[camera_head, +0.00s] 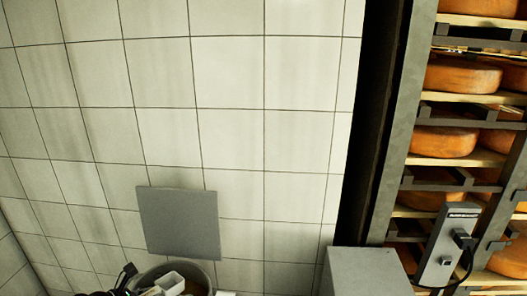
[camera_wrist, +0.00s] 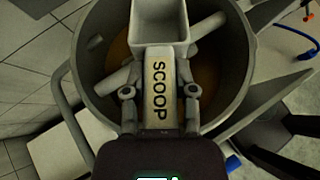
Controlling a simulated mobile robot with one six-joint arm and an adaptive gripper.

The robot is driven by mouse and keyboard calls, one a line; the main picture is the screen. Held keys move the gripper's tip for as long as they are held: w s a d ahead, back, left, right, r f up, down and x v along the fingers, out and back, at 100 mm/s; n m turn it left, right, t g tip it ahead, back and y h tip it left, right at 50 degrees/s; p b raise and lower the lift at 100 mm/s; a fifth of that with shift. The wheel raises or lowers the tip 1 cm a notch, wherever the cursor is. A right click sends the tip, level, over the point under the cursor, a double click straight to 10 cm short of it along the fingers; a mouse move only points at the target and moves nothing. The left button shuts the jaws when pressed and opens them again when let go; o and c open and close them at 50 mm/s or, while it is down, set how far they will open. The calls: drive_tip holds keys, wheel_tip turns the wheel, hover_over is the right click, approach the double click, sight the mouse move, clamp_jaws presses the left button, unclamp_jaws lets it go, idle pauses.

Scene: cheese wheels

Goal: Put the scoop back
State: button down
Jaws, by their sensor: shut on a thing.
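The scoop (camera_wrist: 160,24) is pale grey, with a square open box at its head and a flat handle marked SCOOP. My gripper (camera_wrist: 160,92) is shut on the handle, one finger on each side. In the wrist view the scoop shows over a round grey tub (camera_wrist: 244,75) with orange-brown contents. I cannot tell how far it is above them. In the head view the scoop's pale box (camera_head: 171,282) shows at the bottom edge, within the tub's (camera_head: 210,275) outline.
A grey bar (camera_wrist: 205,27) crosses inside the tub. A flat grey panel (camera_head: 180,222) is in front of the tiled wall behind the tub. A rack of orange cheese wheels (camera_head: 463,76) and a grey cabinet (camera_head: 366,272) stand at right. A blue-ended hose (camera_wrist: 300,46) lies at upper right.

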drive_tip(key=shift+f, duration=0.5)
drive_tip(key=shift+r, duration=0.1)
